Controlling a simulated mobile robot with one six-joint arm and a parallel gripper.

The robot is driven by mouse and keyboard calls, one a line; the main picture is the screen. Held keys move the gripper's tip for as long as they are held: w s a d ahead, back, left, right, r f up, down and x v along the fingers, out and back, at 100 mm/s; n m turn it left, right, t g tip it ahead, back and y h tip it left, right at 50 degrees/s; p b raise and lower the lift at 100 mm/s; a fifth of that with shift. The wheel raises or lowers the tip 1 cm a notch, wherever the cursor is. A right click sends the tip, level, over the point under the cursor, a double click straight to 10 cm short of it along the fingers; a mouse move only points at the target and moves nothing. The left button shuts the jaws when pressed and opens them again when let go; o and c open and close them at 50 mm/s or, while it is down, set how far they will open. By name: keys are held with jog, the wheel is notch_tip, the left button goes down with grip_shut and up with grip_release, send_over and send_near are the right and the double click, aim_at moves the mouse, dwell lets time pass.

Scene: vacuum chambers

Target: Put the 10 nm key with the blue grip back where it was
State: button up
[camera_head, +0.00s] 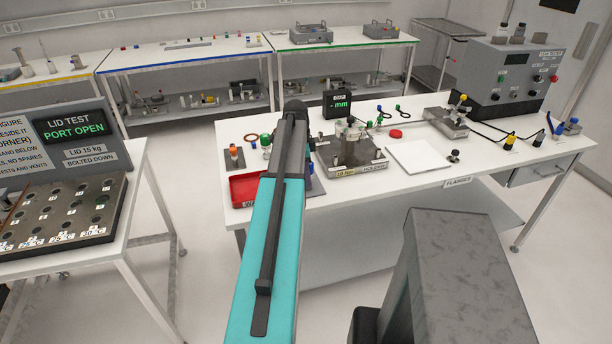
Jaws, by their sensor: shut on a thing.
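My gripper is not in view; my teal and dark arm rises through the middle and hides part of the bench behind it. I cannot make out the 10 nm key for certain. On the right end of the flange bench (545,162), a small blue upright thing (558,131) stands beside a blue and grey piece (572,127). Both are too small to identify as the key. Whether anything is held cannot be seen.
On the flange bench are a red tray (245,190), a metal flange assembly (355,148), a white plate (418,155), a second fixture (446,121) and a grey control box (512,75). A lid-test station (75,140) stands left. Open floor (195,215) lies between benches.

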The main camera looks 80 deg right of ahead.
jog(key=shift+a+f, duration=0.15)
jog(key=shift+f, duration=0.3)
jog(key=shift+a+f, duration=0.15)
jog(key=shift+f, duration=0.1)
grip_shut()
jog(key=o, duration=1.2)
grip_release()
jog(key=shift+f+b, duration=0.1)
jog(key=shift+b, duration=0.2)
jog(key=shift+c, duration=0.2)
jog(key=shift+o, duration=0.6)
jog(key=shift+d, duration=0.3)
jog(key=shift+a+r, duration=0.15)
jog(key=shift+r, duration=0.05)
jog(key=shift+r+p, duration=0.35)
jog(key=shift+r, duration=0.35)
jog(key=r+b, duration=0.1)
jog(key=r, duration=0.2)
jog(key=w+r, duration=0.1)
jog(key=r, duration=0.3)
jog(key=r+b, duration=0.1)
jog(key=r, duration=0.3)
jog(key=shift+w+b, duration=0.2)
jog(key=shift+b, duration=0.15)
jog(key=shift+r, duration=0.4)
